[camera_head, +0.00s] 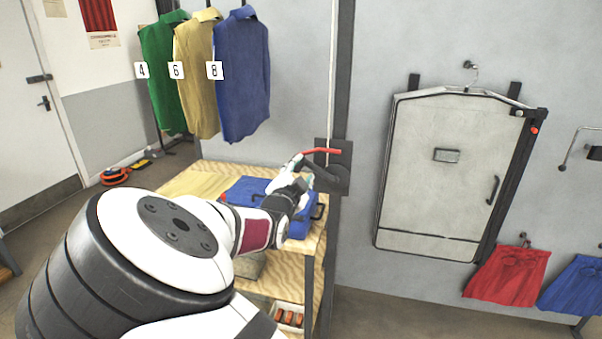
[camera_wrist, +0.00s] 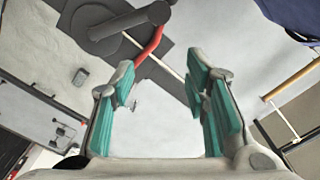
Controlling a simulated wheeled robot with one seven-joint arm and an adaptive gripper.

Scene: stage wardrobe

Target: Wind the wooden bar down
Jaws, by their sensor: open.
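A crank with a red handle (camera_head: 322,151) sits on a dark plate (camera_head: 345,160) on the post in the head view. In the wrist view the red handle (camera_wrist: 151,45) runs from the grey crank body (camera_wrist: 135,20) down toward my left fingertip. My gripper (camera_head: 297,166) is just left of the handle. Its teal fingers (camera_wrist: 160,82) are spread with nothing between them. I cannot tell whether a finger touches the handle. A tan bar (camera_wrist: 292,78), apparently wooden, shows at the right of the wrist view. In the head view the bar is not in sight.
Green, yellow and blue shirts (camera_head: 242,80) hang left of the post. A wooden shelf (camera_head: 200,180) with a blue case (camera_head: 301,227) stands below my gripper. A grey wall cabinet (camera_head: 450,170) and red cloth (camera_head: 508,277) are at the right.

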